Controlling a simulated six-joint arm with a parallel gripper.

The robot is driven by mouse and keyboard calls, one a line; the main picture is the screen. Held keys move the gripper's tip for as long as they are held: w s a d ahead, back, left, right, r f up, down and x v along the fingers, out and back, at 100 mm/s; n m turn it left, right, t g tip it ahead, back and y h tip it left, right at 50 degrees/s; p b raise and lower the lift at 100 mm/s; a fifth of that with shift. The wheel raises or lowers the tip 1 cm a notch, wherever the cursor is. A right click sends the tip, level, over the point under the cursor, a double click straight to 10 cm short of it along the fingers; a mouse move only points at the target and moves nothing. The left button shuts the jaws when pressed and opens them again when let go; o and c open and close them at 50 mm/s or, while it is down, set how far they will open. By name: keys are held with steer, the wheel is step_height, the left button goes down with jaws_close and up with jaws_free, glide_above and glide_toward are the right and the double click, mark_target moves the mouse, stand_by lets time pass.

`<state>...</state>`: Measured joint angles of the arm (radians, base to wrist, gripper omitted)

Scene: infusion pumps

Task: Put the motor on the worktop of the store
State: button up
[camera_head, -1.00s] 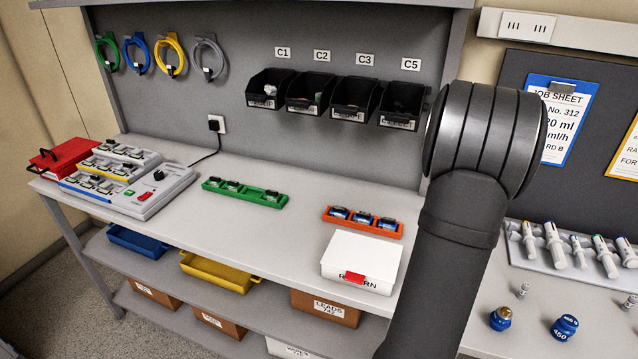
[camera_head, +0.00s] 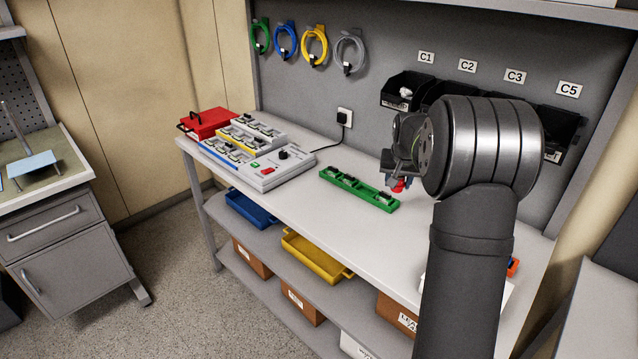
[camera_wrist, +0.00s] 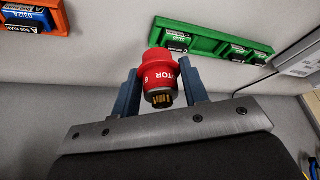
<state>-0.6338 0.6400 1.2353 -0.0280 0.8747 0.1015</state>
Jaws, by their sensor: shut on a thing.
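The motor (camera_wrist: 160,77) is a red cylinder with white lettering and a brass-coloured toothed end. My gripper (camera_wrist: 160,92) is shut on it, with a blue finger on either side, in the wrist view. In the head view my gripper (camera_head: 402,165) is above the worktop, with a bit of the red motor (camera_head: 399,186) showing below it. The worktop (camera_head: 310,205) of the store is pale grey and has bare room in its middle. My arm hides part of its right side.
A green battery rack (camera_head: 358,190) lies on the worktop near the gripper. A charger station (camera_head: 262,170) and a red case (camera_head: 208,122) stand at the left. Black bins (camera_head: 408,90) hang on the back panel. An orange rack (camera_wrist: 38,14) shows in the wrist view.

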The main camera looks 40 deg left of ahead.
steer(key=s+a+r+n, duration=0.1)
steer(key=s+a+n, duration=0.2)
steer(key=s+a, duration=0.7)
glide_above(307, 204)
steer(key=d, duration=0.1)
steer(key=shift+y, duration=0.4)
steer(key=f, duration=0.6)
steer(key=shift+s+f, duration=0.35)
steer(key=shift+s+a+f, duration=0.1)
steer(key=shift+a+f, duration=0.05)
steer(key=shift+f, duration=1.95)
steer(key=shift+f, duration=0.1)
steer(key=o, duration=1.1)
steer(key=shift+c, duration=0.2)
steer(key=v, duration=1.2)
steer(key=shift+w, duration=0.25)
